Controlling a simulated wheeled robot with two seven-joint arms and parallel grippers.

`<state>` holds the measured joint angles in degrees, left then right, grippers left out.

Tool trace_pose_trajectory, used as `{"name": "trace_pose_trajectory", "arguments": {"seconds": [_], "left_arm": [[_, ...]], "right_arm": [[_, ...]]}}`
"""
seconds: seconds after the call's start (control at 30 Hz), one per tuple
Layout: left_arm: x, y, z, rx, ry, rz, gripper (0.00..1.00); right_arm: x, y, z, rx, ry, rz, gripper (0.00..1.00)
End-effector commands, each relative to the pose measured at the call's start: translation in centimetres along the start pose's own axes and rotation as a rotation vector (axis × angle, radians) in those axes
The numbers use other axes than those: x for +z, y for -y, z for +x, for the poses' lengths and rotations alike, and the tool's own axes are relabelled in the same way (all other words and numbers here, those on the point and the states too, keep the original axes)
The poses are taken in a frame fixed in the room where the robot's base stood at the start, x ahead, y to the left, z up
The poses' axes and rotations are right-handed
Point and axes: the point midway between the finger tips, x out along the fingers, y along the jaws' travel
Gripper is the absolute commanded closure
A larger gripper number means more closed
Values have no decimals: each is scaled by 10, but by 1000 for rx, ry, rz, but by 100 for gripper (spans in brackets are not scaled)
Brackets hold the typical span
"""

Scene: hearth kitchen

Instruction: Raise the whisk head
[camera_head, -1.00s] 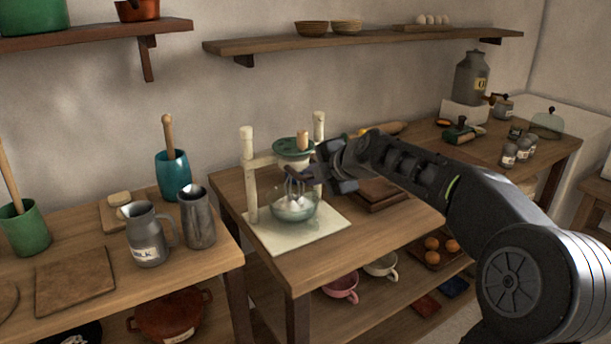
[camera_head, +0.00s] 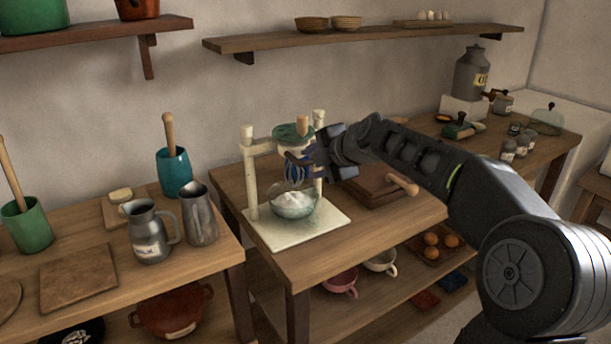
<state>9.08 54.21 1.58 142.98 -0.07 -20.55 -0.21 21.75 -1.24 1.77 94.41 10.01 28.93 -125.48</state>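The whisk stand has a pale base plate (camera_head: 325,226), two cream posts and a crossbar. Its green-topped whisk head (camera_head: 291,132) sits high, near the post tops. A blue part of the whisk shows below it, above the glass bowl (camera_head: 293,208) of white contents; the whisk's lower wires are hard to make out. My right gripper (camera_head: 303,156) is at the head's right side, its dark fingers partly in front of the whisk. I cannot tell whether it is shut on the head or only against it. My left gripper is out of view.
A metal pitcher (camera_head: 198,217), a milk jug (camera_head: 150,236) and a teal crock (camera_head: 173,174) stand on the left table. Wooden boards (camera_head: 372,194) with a wooden handle lie right of the stand, under my arm. The table's front strip is clear.

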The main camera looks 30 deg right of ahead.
Motion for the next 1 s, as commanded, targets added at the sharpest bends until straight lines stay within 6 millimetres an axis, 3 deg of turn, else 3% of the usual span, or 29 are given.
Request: {"name": "trace_pose_trajectory", "arguments": {"seconds": [0.27,0.8,1.0], "left_arm": [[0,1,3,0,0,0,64],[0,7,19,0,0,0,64],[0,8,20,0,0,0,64]], "right_arm": [[0,0,-4,1,0,0,60],[0,0,-60,2,1,-1,60],[0,0,-70,0,-1,0,60]]}}
